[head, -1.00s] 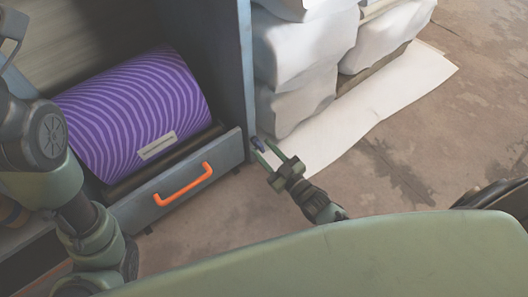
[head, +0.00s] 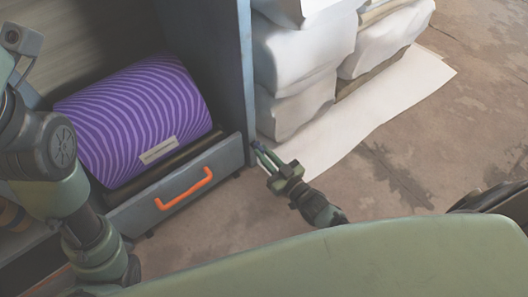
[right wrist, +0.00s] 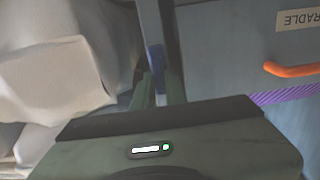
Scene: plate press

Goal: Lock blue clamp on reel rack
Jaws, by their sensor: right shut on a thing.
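The blue clamp (right wrist: 155,60) sits low on the grey upright post of the reel rack (head: 247,75). In the right wrist view it shows as a narrow blue piece just ahead of my fingers. My right gripper (right wrist: 160,88) is shut on the clamp, its two green fingers close together. In the head view the right gripper (head: 259,150) reaches to the foot of the post, and its fingers mostly hide the clamp. My left arm comes in at the left edge; its fingertips are not seen.
A purple striped reel (head: 140,115) lies in the rack behind a grey drawer front with an orange handle (head: 184,188). White wrapped bundles (head: 295,105) stand close right of the post, with a white sheet (head: 350,125) on the floor. Bare floor lies further right.

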